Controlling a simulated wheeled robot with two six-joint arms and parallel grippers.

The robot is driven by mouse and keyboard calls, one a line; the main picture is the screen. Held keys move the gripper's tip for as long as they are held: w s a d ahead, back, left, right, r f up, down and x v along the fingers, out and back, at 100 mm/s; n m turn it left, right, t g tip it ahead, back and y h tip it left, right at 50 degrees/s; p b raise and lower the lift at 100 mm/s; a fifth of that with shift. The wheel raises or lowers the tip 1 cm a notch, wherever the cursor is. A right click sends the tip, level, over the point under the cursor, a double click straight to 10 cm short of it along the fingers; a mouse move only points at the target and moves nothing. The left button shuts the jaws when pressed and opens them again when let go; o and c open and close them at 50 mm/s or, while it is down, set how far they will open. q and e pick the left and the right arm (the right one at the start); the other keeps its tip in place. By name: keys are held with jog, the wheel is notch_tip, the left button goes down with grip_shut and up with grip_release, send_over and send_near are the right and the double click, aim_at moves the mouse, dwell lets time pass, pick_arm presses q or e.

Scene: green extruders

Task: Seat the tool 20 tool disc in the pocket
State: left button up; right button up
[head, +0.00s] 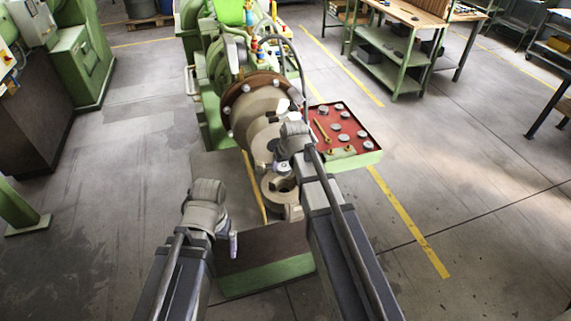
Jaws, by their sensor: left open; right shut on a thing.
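My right gripper (282,166) points down over the open end of the green extruder, shut on a small grey piece. The piece is mostly hidden by the fingers and wrist, so I cannot read a tool number on it. Just below is a beige ring-shaped part (268,190) with a dark round opening; I cannot tell whether the held piece touches it. My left gripper (232,243) is open and empty, low at the left of the machine's front, apart from the ring part.
A red-topped tray (348,146) with several grey discs and a yellow tool stands right of the extruder. The extruder's beige barrel (256,103) with a brown bolted flange rises behind. Green benches (400,60) stand at the back right.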

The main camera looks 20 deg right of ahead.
jog(key=shift+w+f+b, duration=0.1)
jog(key=shift+f+b, duration=0.4)
jog(key=shift+f, duration=0.15)
jog(key=shift+f+b, duration=0.7)
jog(key=shift+b, duration=0.05)
notch_tip(320, 180, down, 4)
jog(key=b, duration=0.3)
jog(key=shift+b, duration=0.4)
jog(key=shift+s, duration=0.2)
jog(key=shift+f+b, duration=1.05)
jog(key=shift+b, duration=0.1)
jog(key=shift+f+b, duration=0.35)
jog(key=shift+f+b, duration=0.7)
jog(key=shift+f, duration=0.1)
